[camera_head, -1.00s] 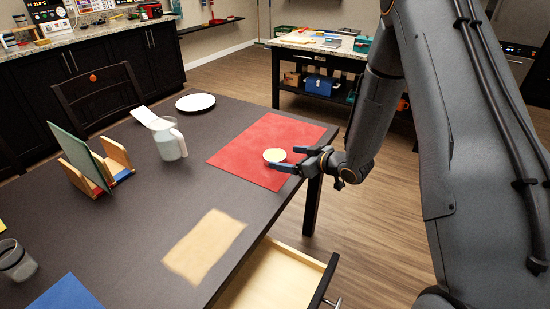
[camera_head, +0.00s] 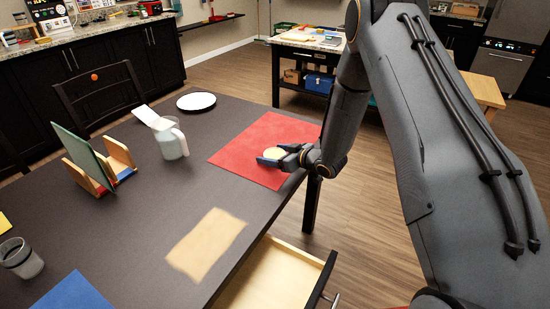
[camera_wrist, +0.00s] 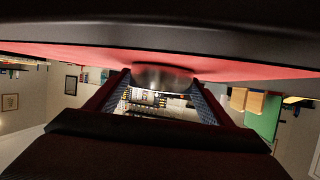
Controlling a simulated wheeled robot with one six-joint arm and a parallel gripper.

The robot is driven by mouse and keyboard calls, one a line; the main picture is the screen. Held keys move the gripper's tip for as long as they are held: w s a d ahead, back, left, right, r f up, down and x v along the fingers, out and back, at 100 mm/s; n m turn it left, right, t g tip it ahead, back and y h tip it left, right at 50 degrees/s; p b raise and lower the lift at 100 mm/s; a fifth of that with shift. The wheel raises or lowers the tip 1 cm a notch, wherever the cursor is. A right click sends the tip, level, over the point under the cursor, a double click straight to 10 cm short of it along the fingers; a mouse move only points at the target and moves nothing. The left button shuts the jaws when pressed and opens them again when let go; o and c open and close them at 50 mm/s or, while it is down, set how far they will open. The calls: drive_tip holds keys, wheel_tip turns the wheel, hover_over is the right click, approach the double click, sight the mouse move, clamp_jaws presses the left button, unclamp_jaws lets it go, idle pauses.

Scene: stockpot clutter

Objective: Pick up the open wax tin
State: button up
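The open wax tin (camera_head: 275,153) is a small, round, pale-yellow-topped tin on the red mat (camera_head: 250,165), near the mat's right side. My gripper (camera_head: 277,156) is low over the mat with its fingers spread on either side of the tin. The wrist view, which appears upside down, shows the tin's metallic side (camera_wrist: 163,77) between the two fingertips. The fingers look open; I cannot tell whether either one touches the tin. Part of the tin is hidden by the fingers in the head view.
A pitcher (camera_head: 172,144), a white plate (camera_head: 196,101) and a wooden rack with a green panel (camera_head: 85,158) stand left of the mat. A glass jar (camera_head: 20,259) is at the lower left. An open drawer (camera_head: 272,279) juts from the table's front edge.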

drive_tip(key=c, duration=0.9)
drive_tip(key=shift+r, duration=0.1)
